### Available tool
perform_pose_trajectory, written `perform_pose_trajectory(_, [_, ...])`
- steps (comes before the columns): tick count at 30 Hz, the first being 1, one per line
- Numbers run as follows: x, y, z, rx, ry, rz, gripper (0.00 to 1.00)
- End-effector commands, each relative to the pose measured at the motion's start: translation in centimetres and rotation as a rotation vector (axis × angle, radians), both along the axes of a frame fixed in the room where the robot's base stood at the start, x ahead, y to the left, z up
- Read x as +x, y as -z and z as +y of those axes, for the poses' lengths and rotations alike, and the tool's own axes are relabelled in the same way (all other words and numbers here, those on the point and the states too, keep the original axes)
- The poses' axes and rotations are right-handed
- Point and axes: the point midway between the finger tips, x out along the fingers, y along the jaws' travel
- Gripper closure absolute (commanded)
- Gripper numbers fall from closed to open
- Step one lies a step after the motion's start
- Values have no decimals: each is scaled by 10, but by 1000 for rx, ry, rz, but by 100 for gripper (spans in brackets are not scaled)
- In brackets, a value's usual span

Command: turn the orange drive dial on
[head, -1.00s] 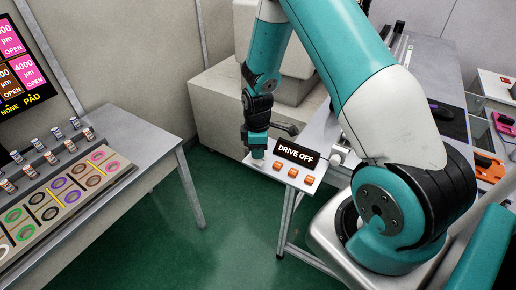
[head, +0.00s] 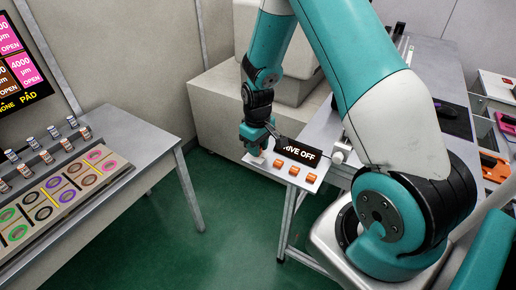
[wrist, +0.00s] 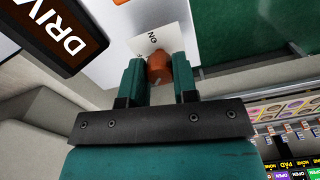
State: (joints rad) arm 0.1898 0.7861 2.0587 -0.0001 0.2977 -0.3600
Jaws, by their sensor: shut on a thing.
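The orange drive dial (wrist: 158,68) sits on a white plate in the wrist view, between the two fingers of my gripper (wrist: 160,80). The fingers are shut on it, one on each side. A printed "ON" mark shows on the plate just beyond the dial. In the head view my gripper (head: 256,150) points down at the left end of a small panel (head: 318,188), and it hides most of the dial. The dark sign (head: 298,151) behind the panel reads "RIVE OFF", its first letter covered by my wrist. The sign also shows in the wrist view (wrist: 60,35).
Several other orange knobs (head: 293,171) stand in a row on the panel, just right of my gripper. A grey table with a tray of coloured pads (head: 60,195) is at the left. A pale cabinet (head: 215,105) stands behind. Green floor lies between.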

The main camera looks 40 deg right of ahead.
Motion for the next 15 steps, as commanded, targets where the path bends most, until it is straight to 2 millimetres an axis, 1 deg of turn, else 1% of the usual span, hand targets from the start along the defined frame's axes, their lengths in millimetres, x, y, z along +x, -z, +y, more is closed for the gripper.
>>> perform_pose_trajectory(15, [2, 0, -1, -2, 482, -5, 97])
